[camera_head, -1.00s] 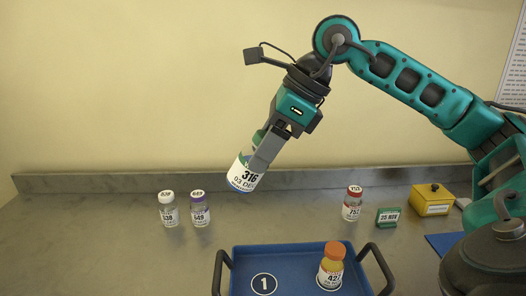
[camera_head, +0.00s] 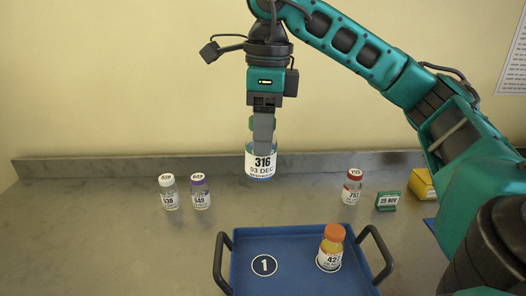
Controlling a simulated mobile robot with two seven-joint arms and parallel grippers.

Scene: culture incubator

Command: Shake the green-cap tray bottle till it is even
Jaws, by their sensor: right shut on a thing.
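My right gripper (camera_head: 263,135) points down and is shut on a bottle labelled 316 (camera_head: 261,162). It holds this bottle upright in the air, above the counter and beyond the tray. The bottle's cap looks green, and the gripper finger covers part of it. The blue tray (camera_head: 262,243) stands at the front with a round mark "1" at its left. An orange-capped bottle labelled 427 (camera_head: 330,250) stands in the right part of the tray. My left gripper is not in view.
A white-capped bottle (camera_head: 169,193) and a purple-capped bottle (camera_head: 200,192) stand at the left. A red-capped bottle (camera_head: 352,187), a green date block (camera_head: 387,201) and a yellow box (camera_head: 424,183) stand at the right. The tray has two dark handles.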

